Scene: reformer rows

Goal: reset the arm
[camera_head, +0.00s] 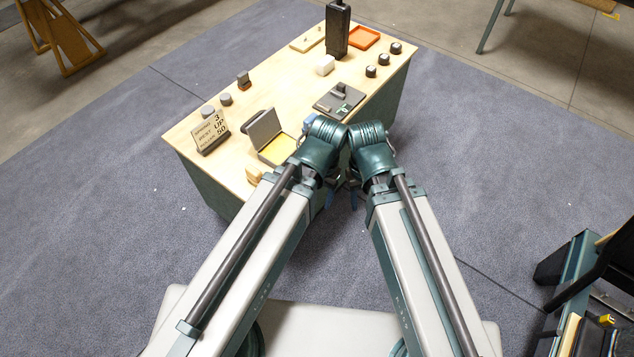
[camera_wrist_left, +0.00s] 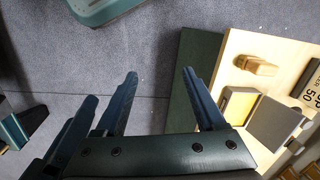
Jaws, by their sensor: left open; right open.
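Both my arms reach forward from the bottom of the head view, and their wrists come together just in front of the table's near edge. My left gripper (camera_head: 330,198) is mostly hidden under its wrist in the head view.
The wooden-topped table (camera_head: 190,135) carries a sign (camera_head: 211,132), an open box with a yellow inside (camera_head: 276,150), a grey plate (camera_head: 330,103), a black canister (camera_head: 338,30), an orange tray (camera_head: 364,38) and several dark knobs. A cart (camera_head: 570,270) stands at right; the carpet around is clear.

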